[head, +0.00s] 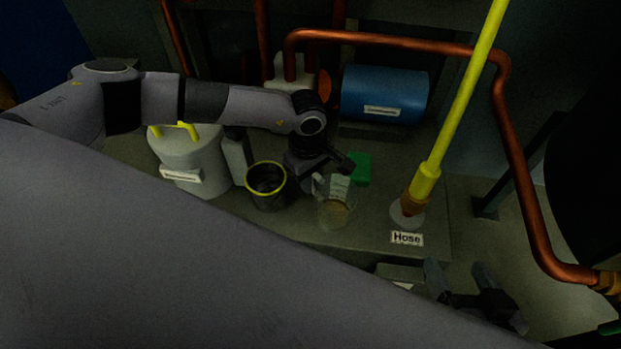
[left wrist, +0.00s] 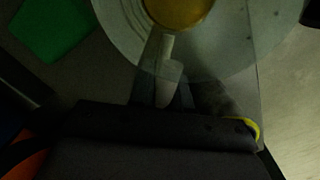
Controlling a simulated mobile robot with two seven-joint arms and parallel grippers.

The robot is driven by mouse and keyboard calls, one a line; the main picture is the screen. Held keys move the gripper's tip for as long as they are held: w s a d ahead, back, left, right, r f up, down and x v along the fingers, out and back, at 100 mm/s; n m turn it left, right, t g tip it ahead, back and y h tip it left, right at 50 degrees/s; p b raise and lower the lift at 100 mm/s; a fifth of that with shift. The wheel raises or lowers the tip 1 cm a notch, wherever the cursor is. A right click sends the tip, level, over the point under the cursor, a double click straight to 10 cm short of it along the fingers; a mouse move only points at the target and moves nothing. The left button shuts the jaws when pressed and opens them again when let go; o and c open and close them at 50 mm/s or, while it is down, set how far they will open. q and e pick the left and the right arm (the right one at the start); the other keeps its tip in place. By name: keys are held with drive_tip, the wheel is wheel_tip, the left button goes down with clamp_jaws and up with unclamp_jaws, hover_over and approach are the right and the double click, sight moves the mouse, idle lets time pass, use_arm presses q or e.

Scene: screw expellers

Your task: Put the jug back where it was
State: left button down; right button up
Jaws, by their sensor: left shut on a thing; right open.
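The jug (head: 336,205) is clear, with some amber liquid at its bottom. It stands upright at the front of the bench in the head view, to the right of a dark cup with a yellow rim. My left gripper (head: 329,180) reaches it from behind and is shut on its handle side. In the left wrist view, the jug (left wrist: 215,60) fills the top, with the fingers (left wrist: 168,75) at its handle. I cannot tell whether its base touches the bench. My right gripper (head: 462,283) is open and empty in front of the bench at the lower right.
The dark yellow-rimmed cup (head: 266,187) is close left of the jug. A green block (head: 360,169) lies behind it.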

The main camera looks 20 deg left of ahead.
use_arm(q)
drive_tip(key=c, duration=1.1)
unclamp_jaws()
